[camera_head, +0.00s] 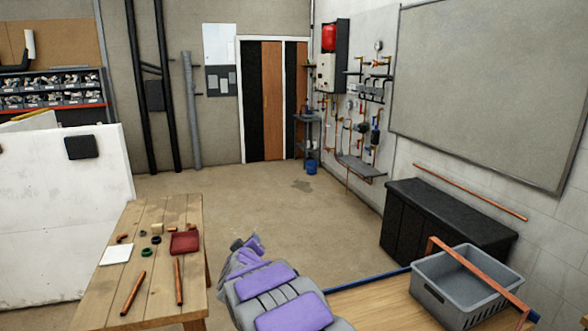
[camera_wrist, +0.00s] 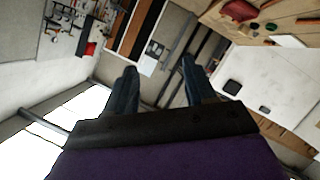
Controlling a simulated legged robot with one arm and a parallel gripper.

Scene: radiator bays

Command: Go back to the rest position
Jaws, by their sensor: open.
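My gripper (camera_wrist: 160,75) is open and empty in the wrist view, its two dark fingers apart with nothing between them. The wrist view is turned over, with the room upside down behind the fingers. In the head view my purple and grey arm (camera_head: 275,295) rises from the bottom middle, between the two tables. The far end of the arm is small there, and the fingers cannot be made out clearly. The gripper appears clear of both tables.
A wooden table (camera_head: 150,285) at left holds copper pipes, fittings, a red tray (camera_head: 185,242) and a white pad (camera_head: 116,254). At right a grey crate (camera_head: 465,285) with copper pipe stands on another table (camera_head: 375,305). A black cabinet (camera_head: 440,225) stands by the wall. The middle floor is open.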

